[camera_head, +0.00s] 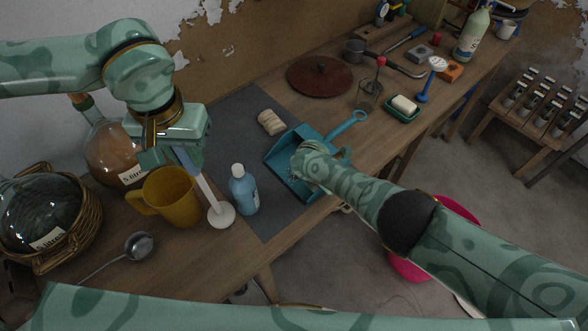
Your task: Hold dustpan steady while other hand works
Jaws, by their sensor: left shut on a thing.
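The blue dustpan (283,158) lies on the bench near its front edge. Its looped handle (347,125) points to the upper right. My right gripper (316,165) is over the dustpan's right side and hides part of it. Its fingers are hidden, so I cannot tell whether it touches or grips the pan. My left gripper (186,158) is left of the dustpan, shut on a white-handled tool (212,197) with a round white disc at its lower end. The disc is low by the bench top, between a yellow jug (170,197) and a blue bottle (243,190).
A beige brush-like block (271,122) lies on the dark mat (228,118) behind the dustpan. Glass demijohns (112,158) crowd the left. A ladle (138,246) lies in front. A pink basin (408,262) is below the bench.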

